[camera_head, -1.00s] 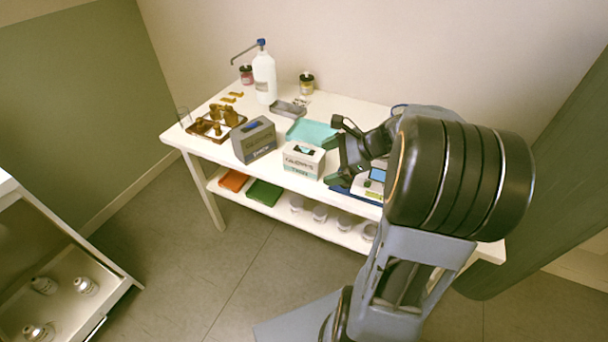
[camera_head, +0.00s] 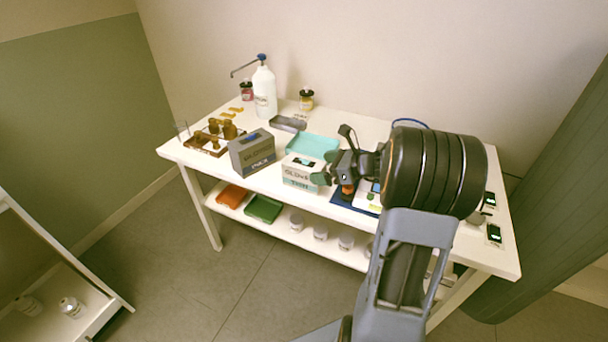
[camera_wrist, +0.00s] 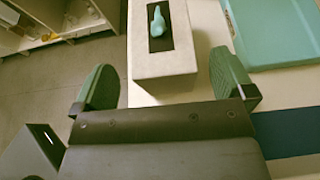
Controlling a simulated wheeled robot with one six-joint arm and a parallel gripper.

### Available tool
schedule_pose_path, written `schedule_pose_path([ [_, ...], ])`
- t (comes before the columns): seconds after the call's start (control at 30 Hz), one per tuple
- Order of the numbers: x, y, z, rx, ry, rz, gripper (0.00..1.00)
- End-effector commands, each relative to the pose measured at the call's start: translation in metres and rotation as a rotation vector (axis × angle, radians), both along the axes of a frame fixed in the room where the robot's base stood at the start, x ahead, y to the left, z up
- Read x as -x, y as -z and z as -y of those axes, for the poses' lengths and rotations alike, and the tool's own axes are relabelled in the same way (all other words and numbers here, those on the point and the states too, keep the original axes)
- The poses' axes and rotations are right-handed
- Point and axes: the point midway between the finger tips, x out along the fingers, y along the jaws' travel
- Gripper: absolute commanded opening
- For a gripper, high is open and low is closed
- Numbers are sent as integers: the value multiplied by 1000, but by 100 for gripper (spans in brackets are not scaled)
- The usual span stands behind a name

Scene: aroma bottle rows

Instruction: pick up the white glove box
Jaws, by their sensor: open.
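The white glove box (camera_head: 299,174) stands on the white table near its front edge. It has a dark slot on top with a teal glove poking out, and green lettering on its front. In the wrist view the box (camera_wrist: 168,66) lies ahead, its near end reaching between my two green fingertips. My gripper (camera_head: 326,173) is at the right end of the box in the head view. In the wrist view my gripper (camera_wrist: 168,85) is open, with a finger on each side of the box's near end. I cannot tell whether either finger touches it.
A grey box (camera_head: 252,152) stands just left of the glove box. A teal tray (camera_head: 313,146) lies behind it and also shows in the wrist view (camera_wrist: 275,30). A blue mat (camera_head: 352,203) lies to the right. A white pump bottle (camera_head: 264,92) stands at the back.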

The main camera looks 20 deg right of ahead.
Motion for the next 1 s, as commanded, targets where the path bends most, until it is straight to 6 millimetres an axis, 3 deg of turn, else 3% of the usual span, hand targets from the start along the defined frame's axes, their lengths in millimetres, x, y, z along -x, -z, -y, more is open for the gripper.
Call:
schedule_pose_path([
  [0.3, -29, 17, -23, 1, -3, -1, 100],
  [0.67, -33, 18, -26, 1, 0, -1, 99],
  [1.0, -32, 18, -26, 1, 0, 0, 66],
])
